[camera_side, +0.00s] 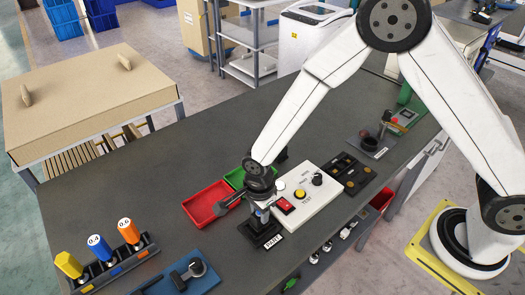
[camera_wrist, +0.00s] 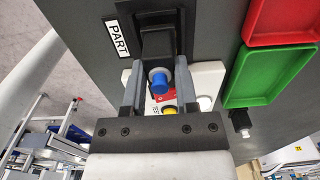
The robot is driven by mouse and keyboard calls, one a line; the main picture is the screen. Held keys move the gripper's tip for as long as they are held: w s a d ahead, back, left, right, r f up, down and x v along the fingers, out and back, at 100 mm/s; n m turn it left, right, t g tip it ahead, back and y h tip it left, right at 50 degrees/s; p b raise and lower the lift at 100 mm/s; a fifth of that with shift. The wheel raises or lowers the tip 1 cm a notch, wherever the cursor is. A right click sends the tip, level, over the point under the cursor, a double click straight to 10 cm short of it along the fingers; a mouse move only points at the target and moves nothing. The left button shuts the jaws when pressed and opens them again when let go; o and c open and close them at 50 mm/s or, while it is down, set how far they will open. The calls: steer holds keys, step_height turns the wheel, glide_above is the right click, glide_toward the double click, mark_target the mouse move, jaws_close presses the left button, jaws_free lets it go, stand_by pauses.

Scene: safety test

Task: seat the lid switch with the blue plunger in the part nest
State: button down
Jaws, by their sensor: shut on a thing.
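The lid switch's blue plunger (camera_wrist: 160,83) shows between the two fingers of my gripper (camera_wrist: 159,72) in the wrist view. The gripper is shut on the switch, whose dark body (camera_wrist: 157,43) reaches past the fingertips over the black part nest (camera_wrist: 183,22), beside the PART label. In the side view my gripper (camera_side: 262,210) points down just above the nest (camera_side: 260,238) at the bench's front. The wrist and fingers hide most of the switch there. I cannot tell whether its underside touches the nest or is down inside it.
A pale control box (camera_side: 318,200) with red, yellow and black controls stands close right of the nest. A red tray (camera_side: 208,204) and green tray (camera_side: 236,178) lie behind. A blue fixture (camera_side: 185,280) and a rack of tools (camera_side: 112,262) are at left.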

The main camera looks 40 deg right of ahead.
steer(key=shift+f, duration=0.6)
stand_by(0.5)
jaws_free()
steer(key=shift+r, duration=0.15)
steer(key=shift+r, duration=3.35)
steer(key=s+d+r+n+t, duration=0.1)
steer(key=s+d+r+n, duration=0.3)
steer(key=d+n, duration=0.4)
steer(key=s+d+r+n+t, duration=0.1)
steer(key=s+d+r+n, duration=0.2)
steer(key=d+n, duration=0.6)
steer(key=shift+s+d+r+n+t, duration=0.3)
steer(key=shift+s+r+n, duration=0.15)
steer(key=shift+s, duration=0.5)
